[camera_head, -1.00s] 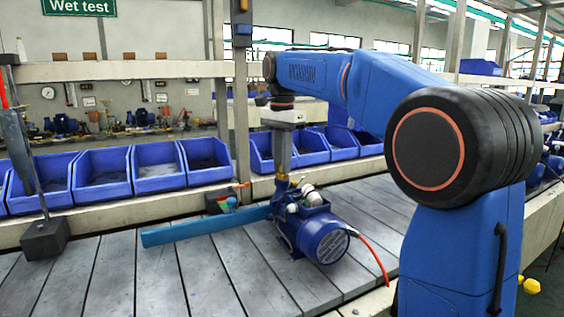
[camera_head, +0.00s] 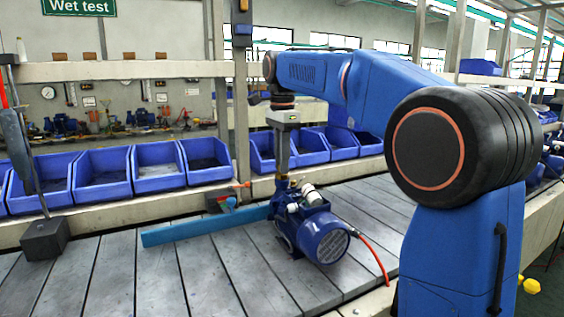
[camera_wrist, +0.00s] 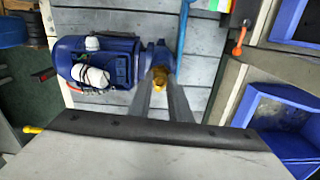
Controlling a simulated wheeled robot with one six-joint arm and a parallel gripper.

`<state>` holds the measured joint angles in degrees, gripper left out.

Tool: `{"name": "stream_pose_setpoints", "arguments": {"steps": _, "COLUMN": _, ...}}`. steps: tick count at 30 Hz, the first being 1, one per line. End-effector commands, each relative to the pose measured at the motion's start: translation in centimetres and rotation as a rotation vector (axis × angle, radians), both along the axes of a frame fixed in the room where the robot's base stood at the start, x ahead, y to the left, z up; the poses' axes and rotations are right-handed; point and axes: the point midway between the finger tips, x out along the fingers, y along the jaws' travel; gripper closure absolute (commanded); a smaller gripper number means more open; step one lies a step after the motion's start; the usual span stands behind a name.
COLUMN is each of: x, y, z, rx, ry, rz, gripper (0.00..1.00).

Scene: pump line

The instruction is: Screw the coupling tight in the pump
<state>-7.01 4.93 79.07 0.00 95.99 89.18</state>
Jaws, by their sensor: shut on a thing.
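The blue pump (camera_head: 318,232) sits on the slatted bench, its round motor end facing me and to the right. In the wrist view the pump (camera_wrist: 100,62) lies left of the fingers. My gripper (camera_head: 282,172) points straight down over the pump's back left end. Its fingers are shut on the brass-coloured coupling (camera_wrist: 159,78), which sits at the pump's port in the wrist view. The fingers hide part of the coupling, so I cannot tell how deep it sits in the port.
A blue bar (camera_head: 205,226) lies on the bench left of the pump. A red cable (camera_head: 376,262) runs from the motor. Blue bins (camera_head: 100,176) stand along the back. A dark block with a post (camera_head: 45,238) is at left. The front slats are clear.

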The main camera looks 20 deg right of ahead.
Motion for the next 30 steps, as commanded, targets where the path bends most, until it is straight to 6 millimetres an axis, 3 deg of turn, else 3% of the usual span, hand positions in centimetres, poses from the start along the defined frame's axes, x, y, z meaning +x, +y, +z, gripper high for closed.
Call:
{"name": "stream_pose_setpoints", "arguments": {"steps": 9, "x": 0.00, "y": 0.00, "z": -0.02, "rx": 0.000, "ry": 0.000, "rz": -0.232, "gripper": 1.00}}
{"name": "stream_pose_setpoints", "arguments": {"steps": 20, "x": 0.00, "y": 0.00, "z": -0.03, "rx": 0.000, "ry": 0.000, "rz": -0.258, "gripper": 1.00}}
{"name": "stream_pose_setpoints", "arguments": {"steps": 30, "x": 0.00, "y": 0.00, "z": -0.05, "rx": 0.000, "ry": 0.000, "rz": -0.519, "gripper": 1.00}}
